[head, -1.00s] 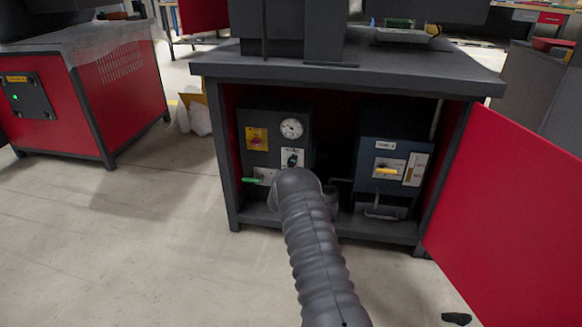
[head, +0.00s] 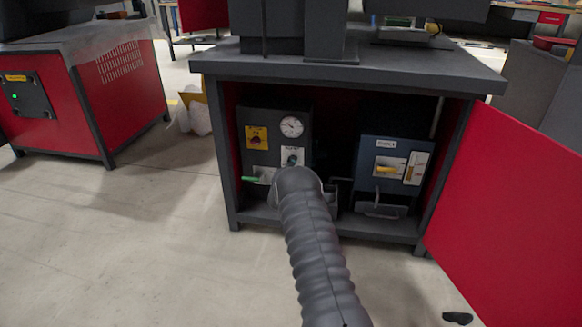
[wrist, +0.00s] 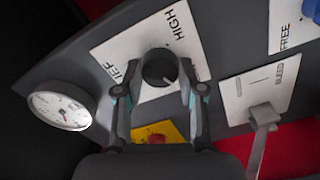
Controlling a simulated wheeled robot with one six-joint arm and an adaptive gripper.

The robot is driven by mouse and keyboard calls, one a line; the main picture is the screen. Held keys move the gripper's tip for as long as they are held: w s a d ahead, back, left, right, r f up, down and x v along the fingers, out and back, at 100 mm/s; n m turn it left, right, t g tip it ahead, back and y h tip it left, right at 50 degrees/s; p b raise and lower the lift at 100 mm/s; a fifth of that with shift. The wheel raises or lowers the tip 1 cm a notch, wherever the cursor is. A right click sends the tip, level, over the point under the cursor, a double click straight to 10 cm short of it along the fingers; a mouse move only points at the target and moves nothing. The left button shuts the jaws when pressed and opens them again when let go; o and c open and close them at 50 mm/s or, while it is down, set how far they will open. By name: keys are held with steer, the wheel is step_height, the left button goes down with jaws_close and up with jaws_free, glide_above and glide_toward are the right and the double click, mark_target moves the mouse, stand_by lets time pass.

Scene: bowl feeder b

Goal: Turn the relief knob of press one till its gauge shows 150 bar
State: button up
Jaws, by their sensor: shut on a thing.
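The dark round relief knob (wrist: 160,68) sits on a white plate marked HIGH in the wrist view. My gripper (wrist: 160,88) is shut on it, one finger on each side. The white round gauge (wrist: 62,110) is on the same dark panel at the left, with its needle visible; its numbers are too small to read. In the head view the gauge (head: 291,127) is at the top of the left unit in the open cabinet. The white relief plate (head: 292,152) is below it, and my arm hides most of the gripper there.
A lever (wrist: 263,115) on the BLEED plate stands out beside my right finger. A yellow plate with a red switch (head: 257,138) is left of the gauge. A blue unit (head: 370,150) stands to the right. The red door (head: 510,200) is open at right.

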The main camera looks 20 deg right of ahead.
steer(key=m+b, duration=0.5)
steer(key=m, duration=1.5)
steer(key=shift+m, duration=0.4)
stand_by(0.4)
steer(key=o, duration=1.1)
steer(key=shift+o, duration=0.2)
